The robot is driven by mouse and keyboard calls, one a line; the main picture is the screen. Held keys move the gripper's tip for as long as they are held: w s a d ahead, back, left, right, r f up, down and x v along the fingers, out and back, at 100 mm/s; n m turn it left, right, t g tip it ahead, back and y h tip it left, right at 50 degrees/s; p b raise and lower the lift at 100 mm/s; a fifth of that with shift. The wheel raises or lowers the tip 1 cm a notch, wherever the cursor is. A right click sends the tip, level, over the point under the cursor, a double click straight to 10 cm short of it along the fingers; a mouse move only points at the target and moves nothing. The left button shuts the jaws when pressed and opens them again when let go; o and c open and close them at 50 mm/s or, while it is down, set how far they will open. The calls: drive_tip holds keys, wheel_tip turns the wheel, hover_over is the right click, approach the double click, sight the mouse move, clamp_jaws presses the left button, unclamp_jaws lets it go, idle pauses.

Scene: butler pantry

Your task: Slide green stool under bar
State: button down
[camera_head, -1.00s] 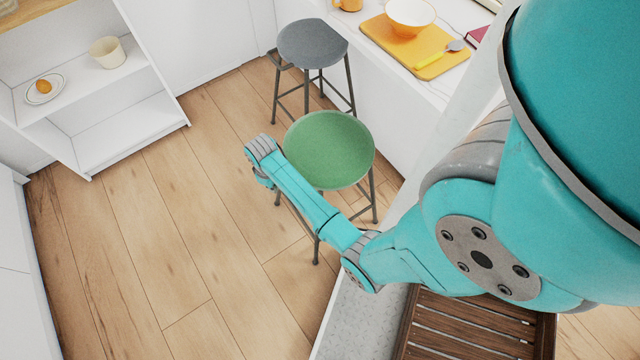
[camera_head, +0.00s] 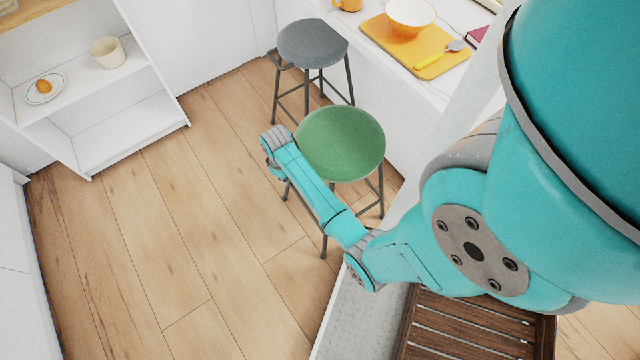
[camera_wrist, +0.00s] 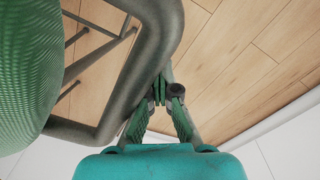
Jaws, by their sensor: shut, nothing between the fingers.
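The green stool (camera_head: 341,146) stands upright on dark metal legs in the head view, its seat close to the front of the white bar (camera_head: 448,84). My arm reaches to the stool's left side, and my gripper is mostly hidden there in the head view. In the wrist view my gripper (camera_wrist: 165,92) is shut with nothing held. Its fingertips are at the stool's dark metal frame, apparently against it, with the green seat (camera_wrist: 28,65) at the left. Whether they touch is hard to tell.
A grey stool (camera_head: 312,43) stands just behind the green one, by the bar. A yellow board (camera_head: 412,50) with a bowl (camera_head: 409,16) lies on the bar top. A white shelf unit (camera_head: 105,95) stands at the left. Wooden floor is clear at the left and front.

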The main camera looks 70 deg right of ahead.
drive_tip(key=shift+s+d, duration=0.1)
drive_tip(key=shift+s+d, duration=0.55)
drive_tip(key=shift+d, duration=0.25)
drive_tip(key=shift+s+d, duration=0.5)
drive_tip(key=shift+d, duration=0.35)
drive_tip(key=shift+s+d, duration=0.55)
drive_tip(key=shift+d, duration=0.25)
drive_tip(key=shift+s+d, duration=0.55)
drive_tip(key=shift+d, duration=0.3)
drive_tip(key=shift+s+d, duration=0.5)
drive_tip(key=shift+d, duration=0.3)
drive_tip(key=shift+s+d, duration=0.55)
drive_tip(key=shift+d, duration=0.3)
drive_tip(key=shift+w+a, duration=0.7)
drive_tip(key=shift+a, duration=0.35)
